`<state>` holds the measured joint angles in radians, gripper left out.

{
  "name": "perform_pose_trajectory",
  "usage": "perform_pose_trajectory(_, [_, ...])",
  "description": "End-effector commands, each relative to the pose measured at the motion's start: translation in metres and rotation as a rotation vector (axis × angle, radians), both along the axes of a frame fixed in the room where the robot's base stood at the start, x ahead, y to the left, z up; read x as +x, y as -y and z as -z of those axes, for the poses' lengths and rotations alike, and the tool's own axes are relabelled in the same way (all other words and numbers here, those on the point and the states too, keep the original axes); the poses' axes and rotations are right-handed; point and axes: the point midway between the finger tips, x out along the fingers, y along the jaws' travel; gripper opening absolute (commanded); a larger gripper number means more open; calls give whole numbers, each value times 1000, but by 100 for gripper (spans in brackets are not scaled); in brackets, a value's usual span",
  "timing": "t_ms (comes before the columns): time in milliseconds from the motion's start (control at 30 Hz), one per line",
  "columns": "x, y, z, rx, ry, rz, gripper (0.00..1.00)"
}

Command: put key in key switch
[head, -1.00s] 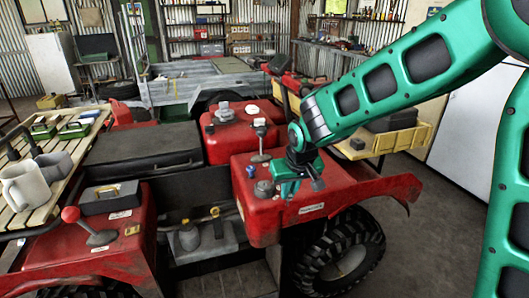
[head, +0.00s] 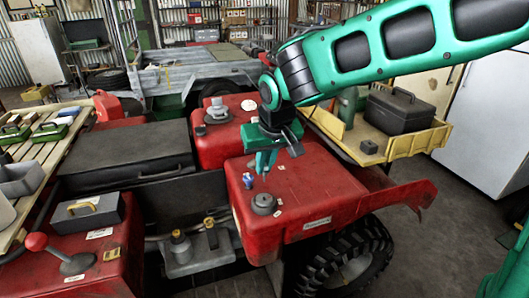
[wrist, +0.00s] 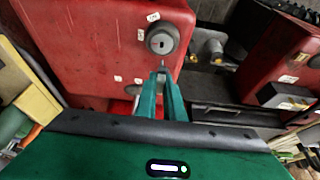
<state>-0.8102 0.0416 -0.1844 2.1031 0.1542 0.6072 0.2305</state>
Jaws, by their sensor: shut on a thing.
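The key switch (head: 264,204) is a round grey barrel on the red body panel; in the wrist view it shows a dark slot in its face (wrist: 162,40). My gripper (head: 264,171) is just above the switch in the head view. In the wrist view its green fingers (wrist: 161,76) are close together just below the switch. They are shut on the key (wrist: 161,65), of which only a small grey tip shows beyond the fingertips. The tip looks apart from the slot; the rest of the key is hidden by the fingers.
A grey knob (head: 217,111) sits on the red panel behind. A red-knobbed lever (head: 37,242) is at the front left. A yellow tray (head: 430,138) with a dark toolbox (head: 398,112) is at the right.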

Motion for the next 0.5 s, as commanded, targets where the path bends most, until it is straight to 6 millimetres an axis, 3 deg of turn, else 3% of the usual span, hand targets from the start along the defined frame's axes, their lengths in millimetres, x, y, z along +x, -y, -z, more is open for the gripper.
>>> perform_pose_trajectory(267, [1, 1, 6, -1, 0, 1, 0])
perform_pose_trajectory(500, [2, 5, 26, -2, -2, 7, 0])
